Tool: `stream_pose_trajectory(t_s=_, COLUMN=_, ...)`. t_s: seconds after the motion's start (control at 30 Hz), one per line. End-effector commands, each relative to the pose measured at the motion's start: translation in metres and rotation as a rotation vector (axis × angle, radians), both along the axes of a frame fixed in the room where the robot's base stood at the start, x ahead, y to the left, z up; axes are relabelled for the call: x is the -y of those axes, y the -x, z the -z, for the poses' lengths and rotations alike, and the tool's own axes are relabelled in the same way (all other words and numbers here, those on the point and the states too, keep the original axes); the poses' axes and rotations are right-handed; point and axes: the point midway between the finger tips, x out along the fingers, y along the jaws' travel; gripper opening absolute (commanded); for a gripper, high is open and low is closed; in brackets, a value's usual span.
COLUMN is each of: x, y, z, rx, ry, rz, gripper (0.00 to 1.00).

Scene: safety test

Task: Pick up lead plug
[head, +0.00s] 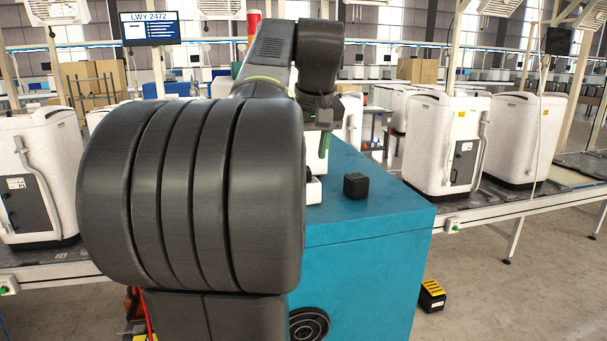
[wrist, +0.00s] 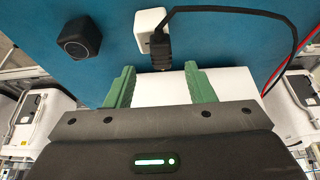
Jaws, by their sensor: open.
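The black lead plug (wrist: 159,50) shows in the wrist view, with its black cable running right. Its far end meets a small white block (wrist: 148,22) on the blue surface; the white block also shows in the head view (head: 313,190). My gripper (wrist: 159,70) is open, with one green finger on each side of the plug's line. The plug lies just beyond the fingertips, roughly centred between them, and nothing is held. In the head view my gripper (head: 325,150) hangs over the blue cabinet, partly hidden by my arm. I cannot make out the plug there.
A black cube-like device (wrist: 79,37) sits left of the white block; it also shows in the head view (head: 355,186). A larger white box (wrist: 235,84) lies under the right finger. The blue cabinet (head: 370,235) stands between conveyors with white appliances (head: 445,145).

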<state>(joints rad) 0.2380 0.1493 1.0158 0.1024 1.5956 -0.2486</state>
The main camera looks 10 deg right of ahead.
Motion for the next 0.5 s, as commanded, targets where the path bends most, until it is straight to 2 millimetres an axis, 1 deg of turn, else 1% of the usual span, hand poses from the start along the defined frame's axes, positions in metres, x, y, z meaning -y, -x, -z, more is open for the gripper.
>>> stream_pose_trajectory(t_s=0.2, x=-0.002, y=-0.011, z=0.03, rx=-0.004, ry=-0.001, rz=0.0, gripper=0.49)
stream_pose_trajectory(t_s=0.27, x=-0.002, y=-0.013, z=0.036, rx=-0.004, ry=-0.001, rz=0.0, gripper=0.49)
stream_pose_trajectory(t_s=0.37, x=-0.002, y=-0.015, z=0.04, rx=-0.001, ry=0.0, rz=0.0, gripper=0.49)
stream_pose_trajectory(t_s=0.5, x=-0.002, y=-0.016, z=0.04, rx=0.0, ry=0.0, rz=0.0, gripper=0.49)
